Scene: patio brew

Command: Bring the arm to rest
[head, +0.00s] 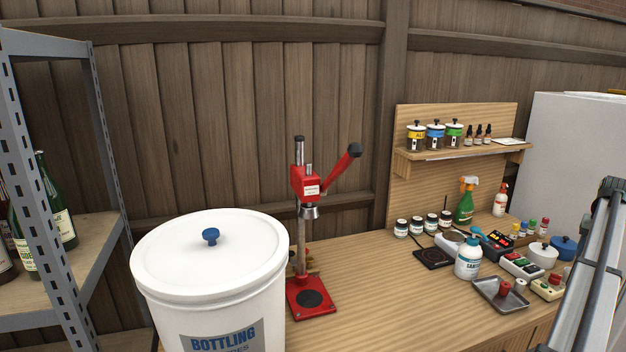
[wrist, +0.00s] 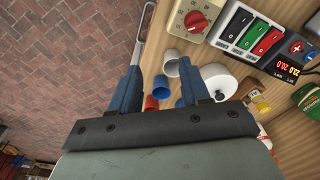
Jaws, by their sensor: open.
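My gripper (wrist: 162,72) shows in the wrist view, with two blue fingers apart and nothing held between them. In the head view part of my arm (head: 597,270) rises at the right edge, and my gripper is out of the picture.
The bench (head: 375,300) holds a red capping press (head: 309,186), a metal tray (head: 488,296), a white bottle (head: 468,260) and switch boxes (head: 521,266). A white bucket (head: 185,305) stands at front left. A metal shelf (head: 95,225) is far left. Brick floor (wrist: 60,70) lies beside the bench.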

